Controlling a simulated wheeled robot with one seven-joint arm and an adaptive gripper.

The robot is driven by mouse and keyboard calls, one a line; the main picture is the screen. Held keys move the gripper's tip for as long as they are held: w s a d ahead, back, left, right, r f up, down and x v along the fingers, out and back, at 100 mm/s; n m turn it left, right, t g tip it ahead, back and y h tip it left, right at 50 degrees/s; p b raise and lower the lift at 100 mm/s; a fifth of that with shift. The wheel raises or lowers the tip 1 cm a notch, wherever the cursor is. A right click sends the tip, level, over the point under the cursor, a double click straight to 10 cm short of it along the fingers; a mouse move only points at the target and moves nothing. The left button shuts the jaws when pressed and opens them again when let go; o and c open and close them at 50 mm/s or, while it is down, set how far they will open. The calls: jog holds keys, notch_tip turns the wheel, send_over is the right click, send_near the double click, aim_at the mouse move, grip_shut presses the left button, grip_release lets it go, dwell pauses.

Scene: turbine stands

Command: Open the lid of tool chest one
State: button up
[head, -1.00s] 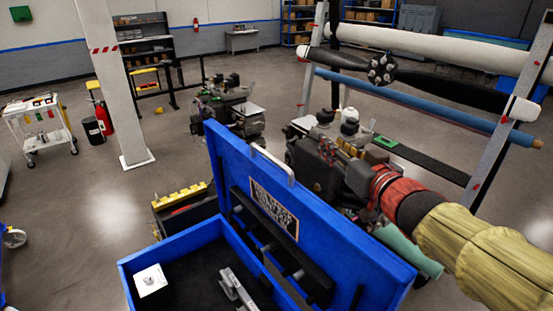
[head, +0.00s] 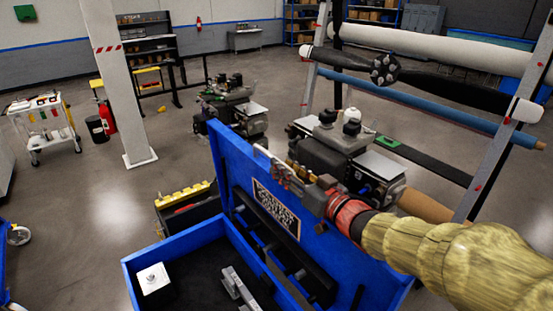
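The blue tool chest (head: 128,285) stands at the bottom of the head view. Its lid (head: 225,160) stands up, well away from the box, with a dark label plate (head: 276,209) and a dark rack on its inner face. My gripper (head: 272,162) is at the lid's top edge, where the pale handle sits, and covers most of that handle. I cannot tell whether it touches the lid or whether the fingers are open or shut. My arm reaches in from the right. The box's dark inside is in plain view, with a white block (head: 154,283) and a grey metal part (head: 238,289).
A dark toolbox with yellow trim (head: 184,195) stands behind the chest on the left. An engine on a stand (head: 335,150) is beyond my gripper. A white column (head: 125,90) and a cart (head: 43,125) stand left.

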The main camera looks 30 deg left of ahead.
jog(key=shift+p+x, duration=0.35)
jog(key=shift+x, duration=1.85)
jog(key=shift+w, duration=0.1)
jog(key=c, duration=0.4)
jog(key=c, duration=0.3)
grip_shut()
